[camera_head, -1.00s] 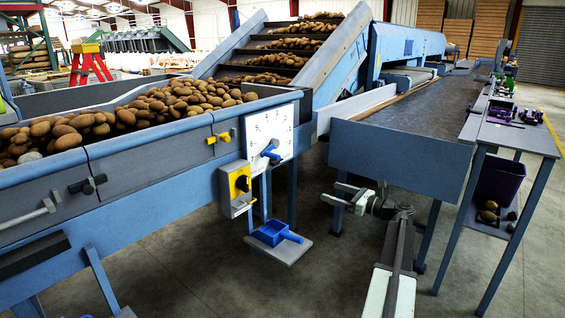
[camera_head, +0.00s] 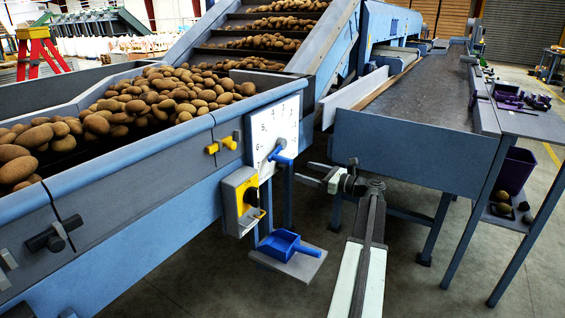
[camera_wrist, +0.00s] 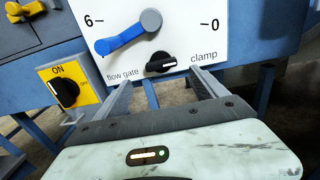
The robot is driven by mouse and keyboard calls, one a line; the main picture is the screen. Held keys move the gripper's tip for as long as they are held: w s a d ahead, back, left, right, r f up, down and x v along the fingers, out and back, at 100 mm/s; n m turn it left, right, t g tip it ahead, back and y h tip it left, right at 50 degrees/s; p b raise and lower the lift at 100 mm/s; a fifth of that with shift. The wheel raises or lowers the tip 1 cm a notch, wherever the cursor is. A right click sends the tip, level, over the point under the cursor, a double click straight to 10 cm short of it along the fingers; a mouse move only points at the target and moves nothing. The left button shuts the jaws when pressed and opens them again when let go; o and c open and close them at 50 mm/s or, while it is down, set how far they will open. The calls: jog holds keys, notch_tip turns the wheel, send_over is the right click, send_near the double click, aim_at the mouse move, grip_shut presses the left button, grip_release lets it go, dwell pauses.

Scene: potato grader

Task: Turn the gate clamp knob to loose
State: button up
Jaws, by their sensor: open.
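The clamp knob (camera_wrist: 160,64) is small and black, on a white dial plate (camera_wrist: 210,45) between the words "flow gate" and "clamp". Its bar lies nearly level, tilted slightly up to the right. A blue flow gate lever (camera_wrist: 128,36) with a grey hub sits just above it and points left, a little below the 6. My gripper (camera_wrist: 163,86) is open and empty, its fingers apart below the knob and not touching it. In the head view my gripper (camera_head: 310,172) is just right of the dial plate (camera_head: 272,128); I cannot make out the clamp knob there.
A yellow switch box (camera_wrist: 68,90) marked ON, with a black knob, is left of the plate. A blue scoop (camera_head: 287,243) rests on a low shelf below. Potatoes (camera_head: 150,100) fill the hopper. A grey conveyor table (camera_head: 430,95) stands to the right.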

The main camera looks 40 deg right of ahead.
jog(key=x, duration=0.7)
jog(key=shift+w, duration=0.3)
jog(key=shift+d, duration=0.1)
jog(key=c, duration=1.4)
